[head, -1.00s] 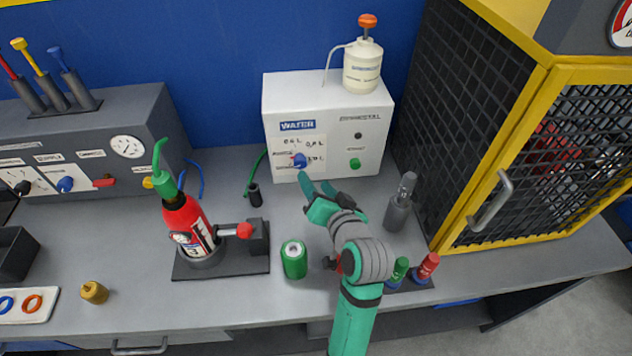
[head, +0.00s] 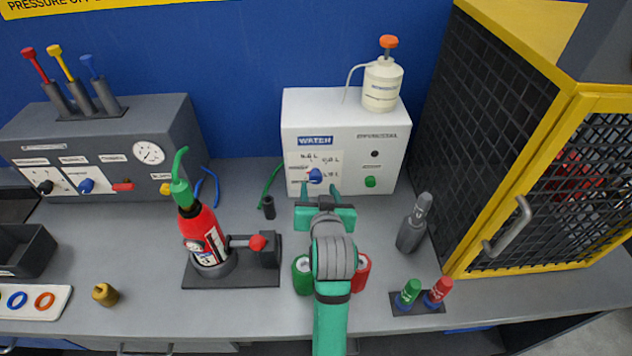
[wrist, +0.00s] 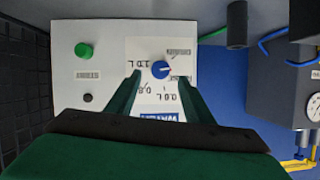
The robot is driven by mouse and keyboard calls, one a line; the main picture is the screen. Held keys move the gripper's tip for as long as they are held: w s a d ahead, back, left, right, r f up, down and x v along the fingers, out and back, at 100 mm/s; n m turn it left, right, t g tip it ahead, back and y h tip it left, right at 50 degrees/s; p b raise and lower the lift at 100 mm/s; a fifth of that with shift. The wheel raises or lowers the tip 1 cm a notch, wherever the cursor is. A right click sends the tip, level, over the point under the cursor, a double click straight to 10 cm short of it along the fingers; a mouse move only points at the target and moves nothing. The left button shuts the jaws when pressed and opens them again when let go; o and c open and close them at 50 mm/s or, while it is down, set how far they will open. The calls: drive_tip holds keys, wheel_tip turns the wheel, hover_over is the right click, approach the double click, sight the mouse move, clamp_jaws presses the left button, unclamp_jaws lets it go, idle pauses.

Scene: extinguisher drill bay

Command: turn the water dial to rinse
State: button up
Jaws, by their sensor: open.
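The blue water dial (head: 315,175) sits on the front of the white water box (head: 351,146), below the blue label. In the wrist view the blue dial (wrist: 160,69) shows upside down on its white label plate, with volume markings around it. A small light mark on the knob is too small to read surely. My gripper (head: 320,190) is open in front of the box, just below the dial in the head view. In the wrist view its two green fingers (wrist: 158,82) are spread, with the dial between and just beyond their tips. I see no contact.
A green button (head: 370,182) is right of the dial. A white pump bottle (head: 382,84) stands on the box. A red extinguisher (head: 203,237) is left of my arm, and a grey bottle (head: 412,225) right. Green and red cans (head: 362,272) flank my arm.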

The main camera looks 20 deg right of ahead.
sight(316, 180)
drive_tip(key=x, duration=0.6)
drive_tip(key=shift+w, duration=0.1)
drive_tip(key=shift+d, duration=0.2)
drive_tip(key=shift+a, duration=0.3)
drive_tip(key=c, duration=1.1)
drive_tip(key=shift+o, duration=0.2)
drive_tip(key=shift+s+d+m+t+y, duration=0.1)
drive_tip(key=shift+m+t+y, duration=0.15)
drive_tip(key=shift+m+y, duration=0.4)
drive_tip(key=shift+s+d+m+t+y, duration=0.1)
drive_tip(key=shift+m+t+y, duration=0.2)
drive_tip(key=shift+m, duration=0.65)
drive_tip(key=o, duration=1.1)
drive_tip(key=shift+c, duration=0.2)
